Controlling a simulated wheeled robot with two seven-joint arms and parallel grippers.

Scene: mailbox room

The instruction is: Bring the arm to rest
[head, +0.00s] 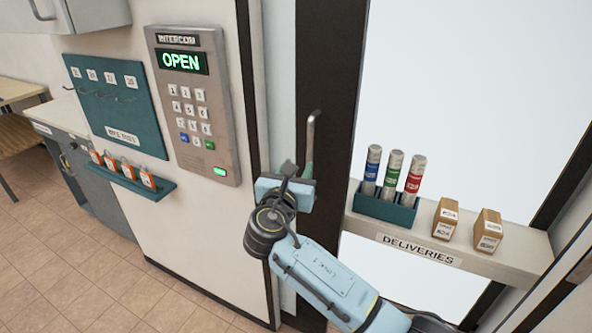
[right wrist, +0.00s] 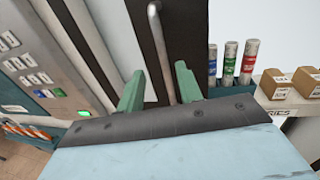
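My right arm (head: 325,277) reaches up from the bottom of the head view. Its gripper (head: 304,172) is in front of the dark door frame, close to a grey metal door handle (head: 312,130). In the right wrist view, the two green fingers (right wrist: 159,85) stand apart, and the handle (right wrist: 157,40) shows between them in the picture. No held object shows. I cannot tell whether the fingers touch the handle, as its lower part is hidden behind the gripper. My left gripper is not in view.
An intercom (head: 193,105) reading OPEN is on the wall at left, by a teal hook board (head: 117,115) and a small shelf (head: 150,192). At right, a deliveries ledge (head: 480,255) holds a teal rack (head: 385,208) of three tubes and two small boxes (head: 446,220).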

